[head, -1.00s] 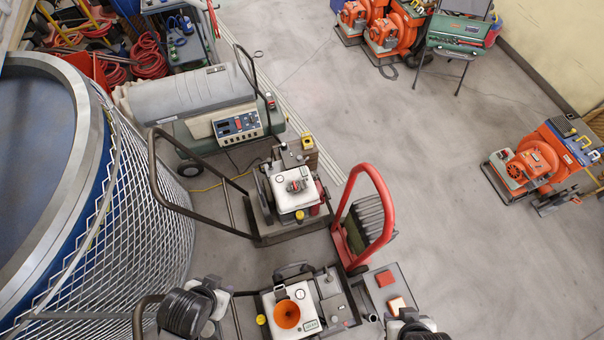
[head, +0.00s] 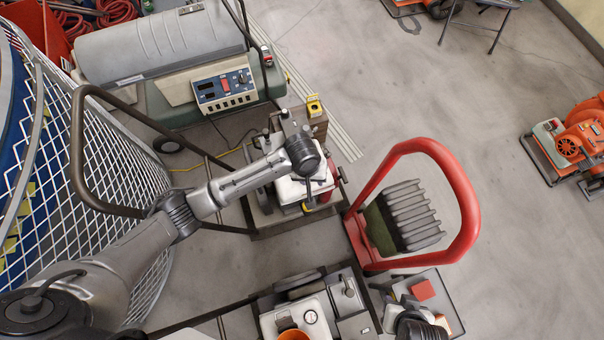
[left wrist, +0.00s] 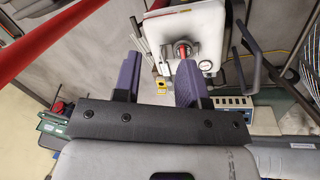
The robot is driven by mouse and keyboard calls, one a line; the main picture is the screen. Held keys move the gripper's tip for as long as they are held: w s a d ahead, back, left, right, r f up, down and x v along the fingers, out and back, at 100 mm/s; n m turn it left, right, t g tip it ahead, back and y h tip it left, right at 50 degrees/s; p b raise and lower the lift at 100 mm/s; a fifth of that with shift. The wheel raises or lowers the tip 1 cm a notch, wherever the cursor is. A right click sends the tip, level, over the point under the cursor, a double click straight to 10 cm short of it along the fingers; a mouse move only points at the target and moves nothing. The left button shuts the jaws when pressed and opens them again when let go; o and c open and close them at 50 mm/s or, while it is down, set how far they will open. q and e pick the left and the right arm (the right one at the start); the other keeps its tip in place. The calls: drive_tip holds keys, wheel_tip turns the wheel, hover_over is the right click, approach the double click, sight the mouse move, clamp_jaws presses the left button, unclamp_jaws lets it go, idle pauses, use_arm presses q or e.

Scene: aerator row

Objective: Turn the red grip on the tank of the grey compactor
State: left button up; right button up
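The grey compactor (head: 262,218) stands mid-floor in the head view, with its white tank (head: 288,190) partly covered by my left wrist. The red grip is hidden there. In the left wrist view the white tank (left wrist: 205,28) is at the top, and the red grip (left wrist: 182,48) stands on its face. My left gripper (left wrist: 159,72) has its two purple-grey fingers apart, with nothing between them. The grip lies just beyond the right fingertip in the picture; I cannot tell the remaining distance. My right gripper is not visible; only part of my right arm shows at the bottom.
A red-handled frame with a ribbed grey block (head: 408,215) stands right of the compactor. A second white-topped machine (head: 300,316) is in front. A large grey machine with a control panel (head: 225,85) stands behind, and a mesh-guarded tank (head: 75,200) is at left.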

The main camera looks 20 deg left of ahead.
use_arm(q)
drive_tip(key=w+a+f+n+y+b, duration=0.2)
drive_tip(key=w+a+f+n+b, duration=0.4)
drive_tip(key=w+f+b, duration=0.4)
drive_tip(key=shift+m, duration=0.5)
drive_tip(key=f+b, duration=0.1)
drive_tip(key=f, duration=0.3)
drive_tip(key=a+f+b, duration=0.1)
drive_tip(key=f+b, duration=0.1)
drive_tip(key=f, duration=0.2)
drive_tip(key=f+b, duration=0.2)
drive_tip(key=f, duration=0.2)
drive_tip(key=shift+w+a, duration=0.2)
drive_tip(key=shift+w, duration=0.1)
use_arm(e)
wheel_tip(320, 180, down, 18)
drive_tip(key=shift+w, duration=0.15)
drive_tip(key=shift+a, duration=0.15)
use_arm(q)
clamp_jaws()
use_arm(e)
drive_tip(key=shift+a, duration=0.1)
